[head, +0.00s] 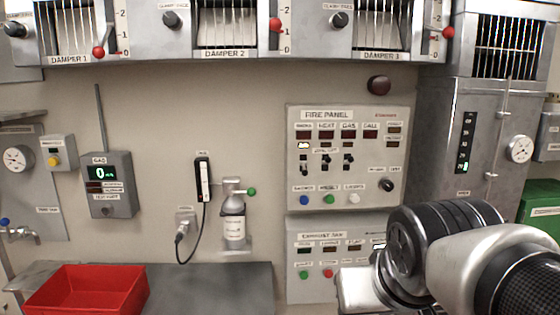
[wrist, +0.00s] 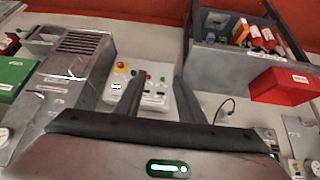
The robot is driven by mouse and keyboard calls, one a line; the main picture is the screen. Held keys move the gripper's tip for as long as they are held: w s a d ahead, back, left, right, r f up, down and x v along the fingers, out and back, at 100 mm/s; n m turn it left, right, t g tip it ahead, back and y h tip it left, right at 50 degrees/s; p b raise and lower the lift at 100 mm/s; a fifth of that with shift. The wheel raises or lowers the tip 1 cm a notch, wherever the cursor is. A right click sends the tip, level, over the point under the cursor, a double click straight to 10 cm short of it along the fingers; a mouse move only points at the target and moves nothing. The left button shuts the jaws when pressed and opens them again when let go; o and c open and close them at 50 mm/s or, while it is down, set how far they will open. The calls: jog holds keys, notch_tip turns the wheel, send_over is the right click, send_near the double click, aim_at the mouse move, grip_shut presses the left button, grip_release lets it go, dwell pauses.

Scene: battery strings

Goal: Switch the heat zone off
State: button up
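The fire panel (head: 296,190) is on the back wall, right of centre in the head view. Its top row carries SMOKE, HEAT, GAS and CALL labels with dark windows. Below is a row of small zone switches; the heat zone switch (head: 326,160) is the middle one. The switches are too small for me to tell their positions surely. My gripper (wrist: 158,95) shows in the wrist view with its two fingers apart and nothing between them. In the head view my arm is at the lower right, below and right of the fire panel, and the fingers are not clear.
The exhaust fan panel (head: 294,270) is directly below, partly behind my arm. A grey cabinet (head: 430,150) stands right of the fire panel. A red bin (head: 88,290) sits lower left. Damper boxes (head: 225,55) run overhead. The wall before the fire panel is clear.

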jog(key=w+d+r+t+h+b, duration=0.1)
jog(key=w+d+r+t, duration=0.15)
jog(key=w, duration=0.45)
jog(key=w+d+r+t+h+b, duration=0.1)
jog(key=w+d+r, duration=0.1)
jog(key=w+d, duration=0.35)
jog(key=n+t+y+b, duration=0.3)
jog(key=n+t+y, duration=0.2)
jog(key=t+y, duration=0.15)
send_near(330, 161)
jog(key=shift+t, duration=0.3)
jog(key=p+x, duration=0.2)
jog(key=x, duration=0.9)
jog(key=shift+a+f, duration=0.1)
jog(key=shift+f, duration=0.05)
grip_shut()
